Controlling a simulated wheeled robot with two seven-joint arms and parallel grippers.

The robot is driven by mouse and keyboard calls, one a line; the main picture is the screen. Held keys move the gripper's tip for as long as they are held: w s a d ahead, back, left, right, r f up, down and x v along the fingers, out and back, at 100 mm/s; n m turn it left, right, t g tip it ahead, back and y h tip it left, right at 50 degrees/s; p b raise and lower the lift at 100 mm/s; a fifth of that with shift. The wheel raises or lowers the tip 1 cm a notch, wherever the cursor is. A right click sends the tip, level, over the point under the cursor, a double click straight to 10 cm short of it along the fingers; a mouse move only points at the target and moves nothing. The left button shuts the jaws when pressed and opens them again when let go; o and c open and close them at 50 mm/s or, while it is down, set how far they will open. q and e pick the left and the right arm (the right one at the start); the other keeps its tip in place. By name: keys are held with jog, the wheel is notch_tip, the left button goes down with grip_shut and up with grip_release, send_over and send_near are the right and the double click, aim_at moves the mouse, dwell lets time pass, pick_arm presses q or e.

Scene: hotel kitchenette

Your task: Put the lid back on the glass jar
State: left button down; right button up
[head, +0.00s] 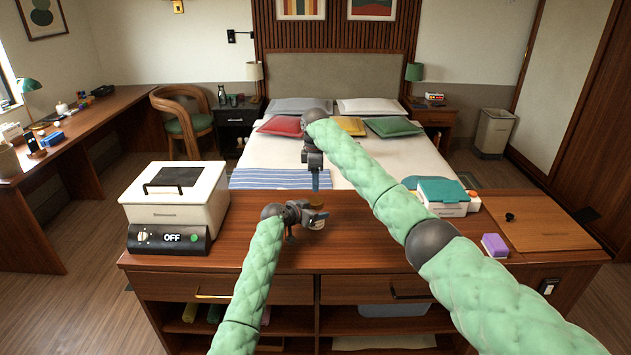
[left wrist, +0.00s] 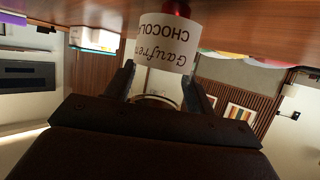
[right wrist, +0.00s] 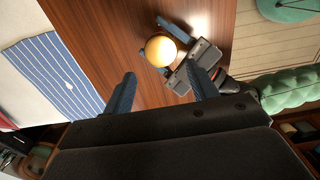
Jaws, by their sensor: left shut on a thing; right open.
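My left gripper (head: 300,213) is shut on the jar (head: 318,224), low over the counter's middle. In the left wrist view the jar (left wrist: 163,45) appears upside down, its white label reading "Gaufre… CHOCOLA…", with red next to the label. In the right wrist view a round tan top (right wrist: 160,50) shows between the left gripper's fingers; I cannot tell if it is the lid or the jar's contents. My right gripper (head: 316,180) is open and empty, pointing down above and behind the jar. It also shows in the right wrist view (right wrist: 165,88). I see no separate lid clearly.
A white box-shaped appliance (head: 175,205) with an "OFF" panel stands at the counter's left. A teal-lidded box (head: 440,192), a purple block (head: 495,245) and a wooden board (head: 545,225) with a small black knob (head: 509,216) lie right. The bed is behind.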

aim_at(316, 200)
jog(key=shift+f, duration=4)
jog(key=shift+c, duration=0.5)
jog(key=c, duration=0.7)
jog(key=o, duration=1.1)
jog(key=shift+r, duration=0.1)
